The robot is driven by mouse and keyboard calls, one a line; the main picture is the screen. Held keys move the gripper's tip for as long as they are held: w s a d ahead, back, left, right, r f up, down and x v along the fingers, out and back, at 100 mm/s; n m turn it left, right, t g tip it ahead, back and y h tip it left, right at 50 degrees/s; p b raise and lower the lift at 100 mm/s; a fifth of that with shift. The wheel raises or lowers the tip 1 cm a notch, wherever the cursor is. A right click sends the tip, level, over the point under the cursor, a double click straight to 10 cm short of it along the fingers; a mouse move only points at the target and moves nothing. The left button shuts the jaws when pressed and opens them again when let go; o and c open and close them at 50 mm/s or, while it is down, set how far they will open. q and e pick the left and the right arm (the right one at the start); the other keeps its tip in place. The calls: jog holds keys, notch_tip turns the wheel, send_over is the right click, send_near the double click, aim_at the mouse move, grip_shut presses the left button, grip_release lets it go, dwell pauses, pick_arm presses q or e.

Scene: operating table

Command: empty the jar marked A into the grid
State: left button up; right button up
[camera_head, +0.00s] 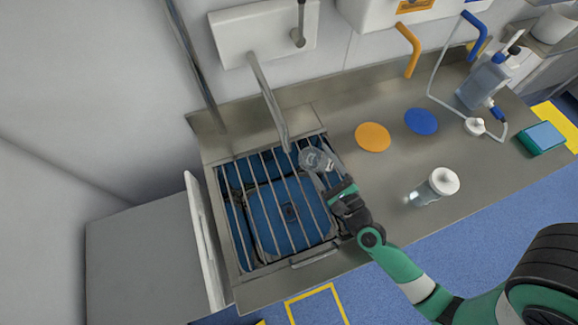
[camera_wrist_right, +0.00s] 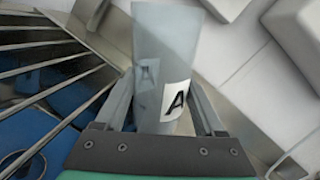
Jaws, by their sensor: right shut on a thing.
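The jar marked A (camera_wrist_right: 165,60) is a clear, open-looking jar with a white label and a black A in the right wrist view. My right gripper (camera_wrist_right: 165,115) is shut on it. In the head view the jar (camera_head: 316,160) is tilted over the right edge of the grid, held by my right gripper (camera_head: 338,190). The grid (camera_head: 275,200) is a set of metal bars over a sink with blue things beneath. I cannot make out any contents in the jar or liquid leaving it. My left gripper is not in view.
A second jar with a white lid (camera_head: 443,182) stands on the steel counter to the right. An orange disc (camera_head: 373,137) and a blue disc (camera_head: 421,121) lie behind it. A faucet (camera_head: 268,100) reaches over the grid. A blue bottle (camera_head: 484,82) and a green sponge-like block (camera_head: 541,138) are at far right.

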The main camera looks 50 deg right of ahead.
jog(key=shift+a+f+n, duration=0.15)
jog(key=shift+a+n, duration=0.1)
jog(key=shift+n, duration=0.25)
jog(key=shift+d+f+n+b, duration=0.1)
jog(key=shift+f+n+b, duration=0.15)
jog(key=shift+n+b, duration=0.45)
jog(key=shift+d+f+n+b, duration=0.1)
jog(key=shift+f+n+b, duration=0.1)
jog(key=shift+n+b, duration=0.6)
jog(key=shift+r+n+t, duration=0.1)
jog(key=shift+n+t, duration=0.2)
jog(key=shift+d+r+n, duration=0.15)
jog(key=shift+r+n, duration=0.45)
jog(key=shift+n, duration=0.3)
jog(key=shift+f+n+y+b, duration=0.15)
jog(key=shift+n+y+b, duration=0.15)
jog(key=shift+n+b, duration=0.95)
jog(key=shift+m, duration=0.25)
